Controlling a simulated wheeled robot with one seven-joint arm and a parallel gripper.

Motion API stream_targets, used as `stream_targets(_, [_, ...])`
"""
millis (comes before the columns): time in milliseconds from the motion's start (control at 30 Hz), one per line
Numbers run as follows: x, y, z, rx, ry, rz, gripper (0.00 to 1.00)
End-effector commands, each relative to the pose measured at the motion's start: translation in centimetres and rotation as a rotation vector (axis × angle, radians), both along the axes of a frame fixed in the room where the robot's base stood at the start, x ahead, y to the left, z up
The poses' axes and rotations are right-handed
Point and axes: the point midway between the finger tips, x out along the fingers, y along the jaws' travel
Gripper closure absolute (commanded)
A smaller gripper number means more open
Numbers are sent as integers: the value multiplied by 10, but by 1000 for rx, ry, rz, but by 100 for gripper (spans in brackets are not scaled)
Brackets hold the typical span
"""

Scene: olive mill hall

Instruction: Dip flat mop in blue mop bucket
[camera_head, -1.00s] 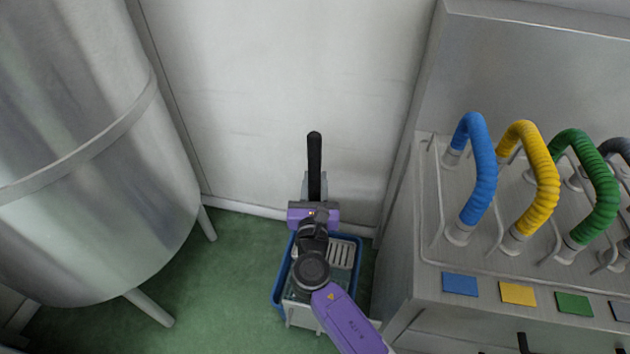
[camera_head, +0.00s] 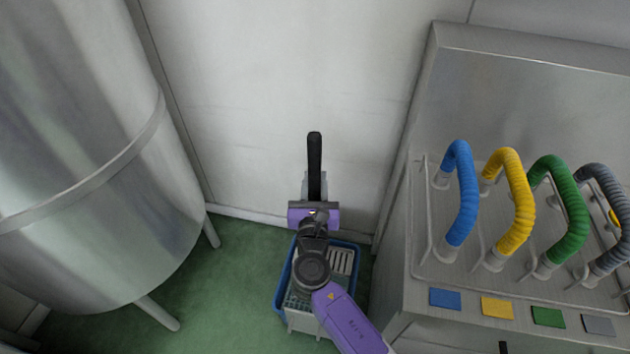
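The blue mop bucket (camera_head: 279,303) stands on the green floor below the white wall, with a grey slotted grate (camera_head: 342,262) in its right rear part. My gripper (camera_head: 314,186) is at the end of my purple arm, over the back edge of the bucket in the picture. Its grey fingers lie on both sides of a black upright handle (camera_head: 314,152), which I take to be the flat mop's, and appear shut on it. The mop's flat head is hidden below my arm and gripper, so I cannot tell whether it touches the bucket or is inside it.
A large steel tank (camera_head: 85,170) on legs stands at the left. A steel cabinet (camera_head: 392,270) with blue, yellow, green and grey hoses (camera_head: 462,200) stands close to the bucket's right. Green floor (camera_head: 225,280) is free between tank and bucket.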

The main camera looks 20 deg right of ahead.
Motion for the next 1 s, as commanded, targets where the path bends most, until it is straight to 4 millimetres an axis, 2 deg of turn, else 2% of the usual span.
stream_targets(33, [0, 0, 13, 0, -3, 0, 100])
stream_targets(533, [1, 0, 65, 0, -3, 0, 100])
stream_targets(1000, [0, 0, 68, 0, -3, 0, 100])
